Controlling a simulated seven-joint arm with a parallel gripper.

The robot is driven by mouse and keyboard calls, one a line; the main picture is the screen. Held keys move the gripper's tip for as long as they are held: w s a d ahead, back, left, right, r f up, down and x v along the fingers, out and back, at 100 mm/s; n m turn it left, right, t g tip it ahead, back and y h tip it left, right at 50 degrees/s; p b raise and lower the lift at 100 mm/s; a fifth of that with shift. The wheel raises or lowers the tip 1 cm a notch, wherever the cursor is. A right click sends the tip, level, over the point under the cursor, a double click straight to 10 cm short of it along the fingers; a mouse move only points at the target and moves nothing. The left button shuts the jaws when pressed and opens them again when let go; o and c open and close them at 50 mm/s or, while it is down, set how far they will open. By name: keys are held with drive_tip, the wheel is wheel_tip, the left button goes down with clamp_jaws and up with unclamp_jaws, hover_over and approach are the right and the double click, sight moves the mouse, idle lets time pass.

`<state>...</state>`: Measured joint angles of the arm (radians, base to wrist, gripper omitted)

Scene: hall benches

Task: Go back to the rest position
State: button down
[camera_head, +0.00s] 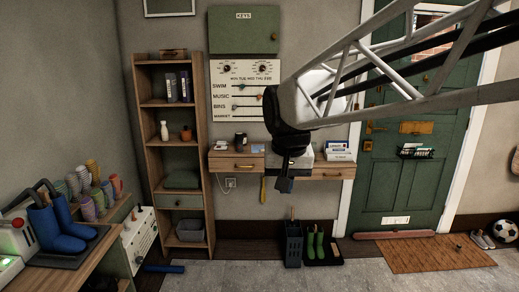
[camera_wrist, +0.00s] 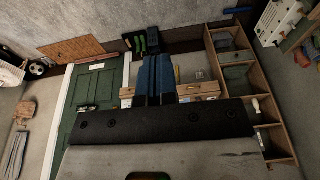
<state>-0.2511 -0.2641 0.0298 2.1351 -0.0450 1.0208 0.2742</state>
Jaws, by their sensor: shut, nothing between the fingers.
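My gripper (camera_head: 286,178) hangs in mid-air in the head view, in front of the narrow wall shelf with drawers (camera_head: 237,163), with its fingers pointing down. In the wrist view my gripper (camera_wrist: 156,88) shows as two blue-grey fingers side by side, shut with nothing between them. My arm reaches in from the upper right of the head view and hides part of the wall and the shelf.
A tall wooden shelf unit (camera_head: 199,131) stands left of the wall shelf. A green door (camera_head: 395,195) is at right. A dark umbrella stand (camera_head: 293,248) and green boots (camera_head: 315,244) stand below. Blue boots (camera_head: 62,238) stand front left. The middle floor is clear.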

drive_tip(key=s+d+f, duration=0.6)
drive_tip(key=s, duration=0.4)
drive_tip(key=s+d+f, duration=0.6)
drive_tip(key=s, duration=0.5)
drive_tip(key=shift+s+d, duration=0.3)
drive_tip(key=shift+d, duration=0.1)
drive_tip(key=shift+w, duration=0.15)
